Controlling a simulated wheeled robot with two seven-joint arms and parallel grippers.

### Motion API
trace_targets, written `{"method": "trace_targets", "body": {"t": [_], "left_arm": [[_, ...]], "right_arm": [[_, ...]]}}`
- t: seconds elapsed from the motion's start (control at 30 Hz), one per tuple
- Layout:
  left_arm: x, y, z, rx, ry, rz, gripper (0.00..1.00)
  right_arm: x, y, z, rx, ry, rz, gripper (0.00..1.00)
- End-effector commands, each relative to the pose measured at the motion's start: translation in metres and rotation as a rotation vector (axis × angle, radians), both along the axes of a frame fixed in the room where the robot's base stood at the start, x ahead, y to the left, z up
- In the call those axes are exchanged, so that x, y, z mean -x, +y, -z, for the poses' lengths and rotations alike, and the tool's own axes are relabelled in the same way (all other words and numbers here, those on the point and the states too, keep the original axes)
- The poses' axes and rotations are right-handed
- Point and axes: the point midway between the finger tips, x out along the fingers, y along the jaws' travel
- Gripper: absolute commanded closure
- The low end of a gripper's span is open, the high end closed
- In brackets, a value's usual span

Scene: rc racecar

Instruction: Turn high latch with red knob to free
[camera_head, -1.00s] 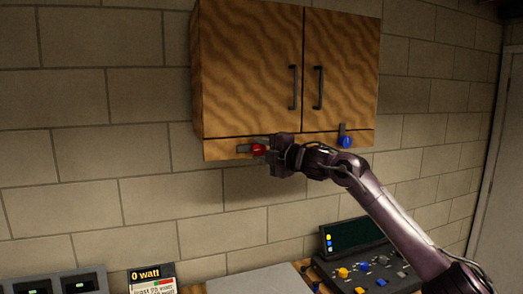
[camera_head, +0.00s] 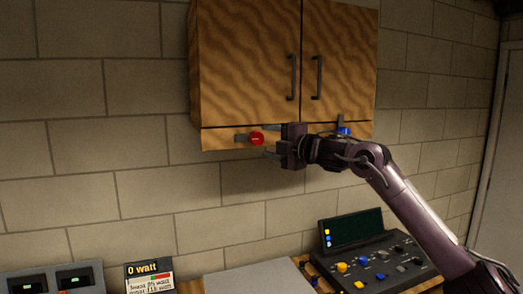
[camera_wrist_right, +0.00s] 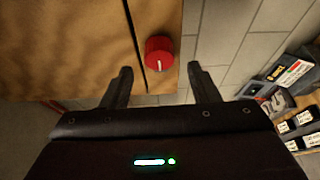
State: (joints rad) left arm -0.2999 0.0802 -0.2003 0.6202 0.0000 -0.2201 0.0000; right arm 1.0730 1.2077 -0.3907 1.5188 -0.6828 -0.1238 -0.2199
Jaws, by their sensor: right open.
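The red knob (camera_head: 257,138) is on the strip below the left door of the wooden cabinet. Its grey latch bar (camera_head: 241,138) lies level, pointing left from the knob. My right gripper (camera_head: 269,142) is open and empty just right of the knob, one finger higher and one lower. In the right wrist view the red knob (camera_wrist_right: 159,53) shows ahead, between and beyond the two open fingertips (camera_wrist_right: 160,73), apart from them. The white line on the knob shows there. My left gripper is in no view.
The cabinet (camera_head: 245,70) has two shut doors with dark handles. A blue knob (camera_head: 344,131) with an upright grey latch is at right, partly behind my arm. A control console (camera_head: 365,255) and a "0 watt" sign (camera_head: 150,278) are below. The wall left of the cabinet is bare.

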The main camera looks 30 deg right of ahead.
Motion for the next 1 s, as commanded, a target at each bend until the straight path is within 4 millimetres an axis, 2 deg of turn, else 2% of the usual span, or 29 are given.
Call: {"method": "trace_targets", "body": {"t": [0.03,0.1,0.3,0.83,0.93,1.0], "left_arm": [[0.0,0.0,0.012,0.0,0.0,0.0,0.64],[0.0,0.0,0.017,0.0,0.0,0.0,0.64],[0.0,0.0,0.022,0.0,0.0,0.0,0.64],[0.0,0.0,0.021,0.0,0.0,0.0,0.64],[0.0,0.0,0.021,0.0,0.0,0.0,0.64],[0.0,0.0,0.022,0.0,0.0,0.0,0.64]], "right_arm": [[0.009,-0.001,0.006,0.005,0.0,0.001,0.45],[0.018,-0.003,0.005,0.002,0.0,0.0,0.45],[0.031,-0.004,0.002,0.0,0.002,0.0,0.45],[0.03,-0.003,0.001,-0.001,0.003,-0.001,0.45],[0.023,0.008,0.015,-0.006,0.017,-0.007,0.45],[0.013,0.025,0.038,-0.019,0.041,-0.011,0.45]]}}
